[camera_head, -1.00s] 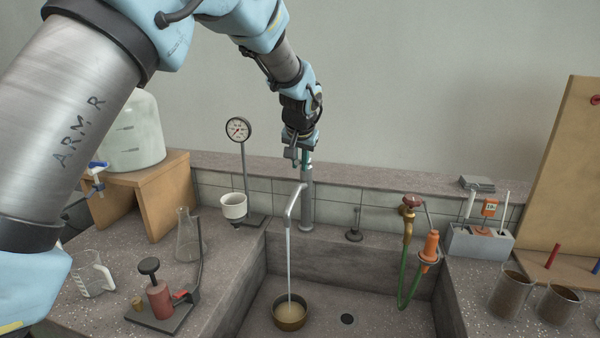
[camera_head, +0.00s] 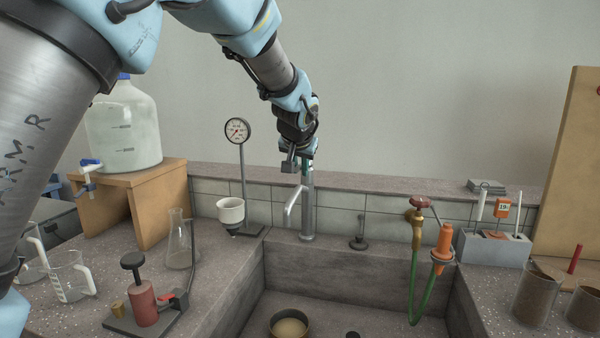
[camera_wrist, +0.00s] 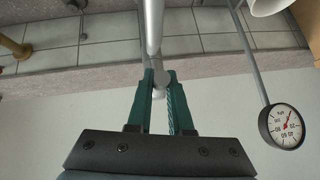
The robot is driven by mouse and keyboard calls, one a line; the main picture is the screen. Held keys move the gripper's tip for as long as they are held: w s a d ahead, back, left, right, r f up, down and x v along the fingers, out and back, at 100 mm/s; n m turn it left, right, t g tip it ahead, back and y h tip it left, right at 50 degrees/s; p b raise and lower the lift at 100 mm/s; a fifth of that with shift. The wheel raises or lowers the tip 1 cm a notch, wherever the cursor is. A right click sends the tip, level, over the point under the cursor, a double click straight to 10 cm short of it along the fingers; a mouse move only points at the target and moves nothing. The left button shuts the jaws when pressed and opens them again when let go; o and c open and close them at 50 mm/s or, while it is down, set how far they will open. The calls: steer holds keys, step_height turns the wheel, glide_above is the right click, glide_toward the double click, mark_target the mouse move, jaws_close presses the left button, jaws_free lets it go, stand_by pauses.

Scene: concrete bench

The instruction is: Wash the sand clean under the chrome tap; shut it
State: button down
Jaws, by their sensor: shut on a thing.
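The chrome tap (camera_head: 308,212) stands at the back edge of the sink, with its spout (camera_head: 291,204) angled down to the front. No water stream shows from it. My gripper (camera_head: 306,168) is at the top of the tap. In the wrist view, its green fingers (camera_wrist: 158,85) are shut on the tap's top handle (camera_wrist: 162,76); the fingers cover part of it.
A red-handled brass valve with a green hose (camera_head: 417,235) stands right of the tap. A pressure gauge (camera_head: 237,131) on a post is to the left; it also shows in the wrist view (camera_wrist: 282,126). Beakers of brown material (camera_head: 538,297) stand at right.

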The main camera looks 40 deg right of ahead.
steer(key=c, duration=0.8)
jaws_free()
steer(key=shift+c, duration=0.2)
steer(key=b+v, duration=0.2)
steer(key=v, duration=0.8)
steer(key=shift+s+a+r, duration=0.15)
steer(key=shift+a+r, duration=0.05)
steer(key=shift+r, duration=0.05)
